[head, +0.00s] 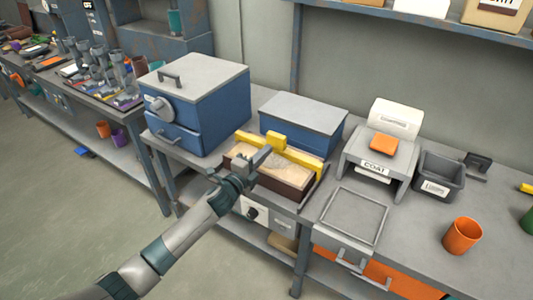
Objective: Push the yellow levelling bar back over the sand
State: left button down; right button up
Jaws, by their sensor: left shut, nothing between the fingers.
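The yellow levelling bar (299,155) lies across the far part of the open sand box, with a raised yellow block at its middle. Pale sand (249,158) shows in the brown-sided box (290,187) in front of the bar. My left gripper (265,151) is shut and empty, over the sand with its fingertips close to the bar's middle block. I cannot tell whether they touch. The gripper and wrist hide part of the sand and the box's near edge. My right gripper is not in view.
A blue oven-like box (215,115) stands left of the sand box, and a blue lidded box (303,117) stands behind it. To the right are the COAT stand (376,166), an empty square tray (354,216), a grey bin (437,177) and an orange cup (463,235).

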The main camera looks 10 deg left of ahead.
pick_arm(q)
jog(key=b+v, duration=0.1)
jog(key=v, duration=0.9)
jog(key=shift+s+a+b, duration=0.2)
jog(key=shift+s+b, duration=0.05)
jog(key=shift+b, duration=0.15)
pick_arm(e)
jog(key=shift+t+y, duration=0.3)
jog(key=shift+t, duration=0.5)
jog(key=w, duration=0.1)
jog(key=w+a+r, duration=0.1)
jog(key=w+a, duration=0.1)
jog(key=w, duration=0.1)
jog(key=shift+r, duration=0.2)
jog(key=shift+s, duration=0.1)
